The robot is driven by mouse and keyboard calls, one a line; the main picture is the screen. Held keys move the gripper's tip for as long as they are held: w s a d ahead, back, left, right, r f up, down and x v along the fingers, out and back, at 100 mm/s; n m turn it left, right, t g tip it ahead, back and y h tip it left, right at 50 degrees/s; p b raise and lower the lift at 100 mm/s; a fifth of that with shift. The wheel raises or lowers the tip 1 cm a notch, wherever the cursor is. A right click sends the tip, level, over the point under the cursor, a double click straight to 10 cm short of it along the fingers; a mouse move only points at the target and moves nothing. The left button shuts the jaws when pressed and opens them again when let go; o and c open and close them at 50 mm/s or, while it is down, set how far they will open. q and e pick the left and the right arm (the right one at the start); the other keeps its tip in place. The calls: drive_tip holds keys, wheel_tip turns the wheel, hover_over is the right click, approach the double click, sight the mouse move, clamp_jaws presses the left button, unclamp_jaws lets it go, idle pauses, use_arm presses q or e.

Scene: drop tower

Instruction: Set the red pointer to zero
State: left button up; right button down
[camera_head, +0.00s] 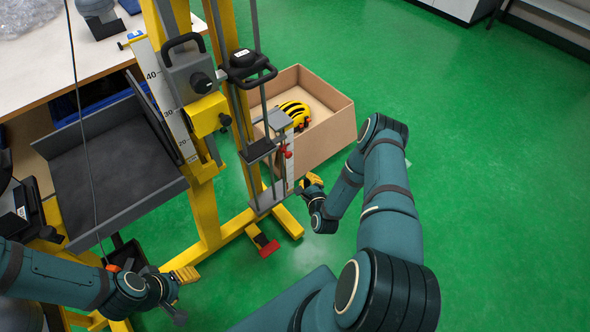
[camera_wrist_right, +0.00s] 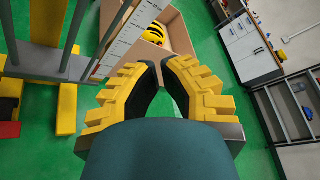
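A small red pointer (camera_head: 288,154) sits beside a narrow white scale (camera_head: 290,172) on the yellow and grey drop tower (camera_head: 207,205). Part of a white scale (camera_wrist_right: 116,42) also shows in the right wrist view, but I cannot make out the pointer there. My right gripper (camera_head: 308,184) is just right of the scale's lower part, below the pointer and apart from it. In the right wrist view its yellow-padded fingers (camera_wrist_right: 160,68) have a gap between them with nothing in it. My left gripper (camera_head: 182,294) is low at the left, its fingers apart and apparently empty.
A cardboard box (camera_head: 327,135) with a yellow and black helmet (camera_head: 295,112) stands behind the tower. A larger numbered scale (camera_head: 165,105) runs along the tower. A red pedal (camera_head: 268,249) lies at its base. Green floor is clear at the right.

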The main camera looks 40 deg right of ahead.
sight(285, 151)
drive_tip(key=b+x, duration=0.3)
drive_tip(key=x, duration=0.7)
drive_tip(key=shift+w+a+r+m, duration=0.2)
drive_tip(key=shift+a+r+m, duration=0.2)
drive_tip(key=shift+a+r, duration=0.95)
